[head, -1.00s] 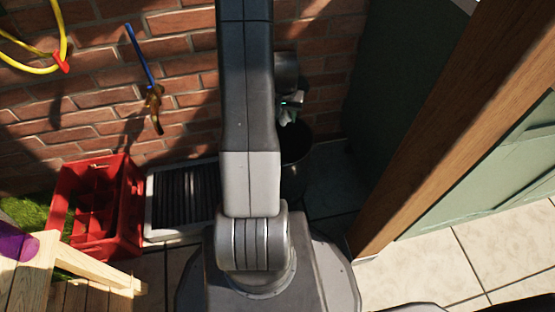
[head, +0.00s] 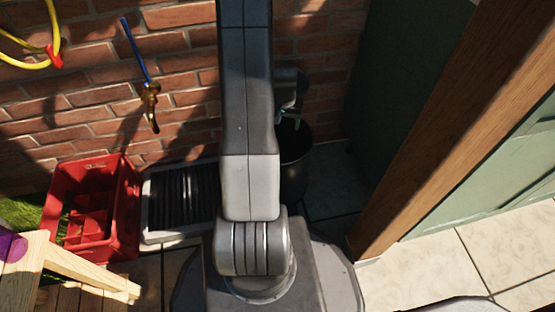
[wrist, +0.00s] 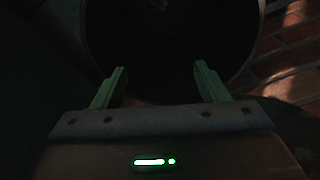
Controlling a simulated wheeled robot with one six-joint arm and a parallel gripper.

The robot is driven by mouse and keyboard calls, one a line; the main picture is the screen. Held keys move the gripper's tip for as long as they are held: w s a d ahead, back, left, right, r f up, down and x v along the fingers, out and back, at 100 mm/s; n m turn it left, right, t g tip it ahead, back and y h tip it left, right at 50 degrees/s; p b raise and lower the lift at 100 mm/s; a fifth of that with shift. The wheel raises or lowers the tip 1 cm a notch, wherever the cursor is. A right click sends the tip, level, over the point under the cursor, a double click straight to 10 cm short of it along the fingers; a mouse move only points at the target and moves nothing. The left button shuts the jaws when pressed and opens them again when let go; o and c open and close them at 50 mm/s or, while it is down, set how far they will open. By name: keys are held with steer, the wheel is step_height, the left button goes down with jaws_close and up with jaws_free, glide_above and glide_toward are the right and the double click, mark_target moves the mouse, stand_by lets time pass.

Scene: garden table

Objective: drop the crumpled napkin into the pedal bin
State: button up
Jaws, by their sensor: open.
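My gripper (wrist: 160,85) is open and empty in the wrist view, its two green fingers spread apart over the dark mouth of the pedal bin (wrist: 244,66). In the head view the bin (head: 297,165) is a dark round container by the brick wall, partly hidden behind my arm. My gripper (head: 290,117) shows there just above the bin's opening. The crumpled napkin is not visible in either current view; the inside of the bin is too dark to make anything out.
A red crate (head: 125,222) and a boot tray with dark ridges (head: 150,235) stand left of the bin. A wooden post (head: 425,130) and green door (head: 510,175) are at the right. A wooden bench or table corner (head: 90,272) is at lower left.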

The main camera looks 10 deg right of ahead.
step_height(320, 180, up, 14)
steer(key=s+p, duration=0.1)
steer(key=p, duration=0.4)
steer(key=shift+s+a, duration=0.25)
steer(key=shift+a, duration=0.1)
steer(key=shift+f, duration=0.2)
step_height(320, 180, down, 14)
steer(key=w+b, duration=0.2)
steer(key=b, duration=0.4)
steer(key=shift+s+d+r+p, duration=0.15)
steer(key=shift+d+r+p, duration=0.05)
steer(key=shift+r+p, duration=1.15)
steer(key=shift+s+d+r+p, duration=0.1)
steer(key=shift+d+r+p, duration=0.05)
steer(key=shift+r+p, duration=1.15)
steer(key=shift+r+b, duration=0.1)
steer(key=shift+b, duration=0.2)
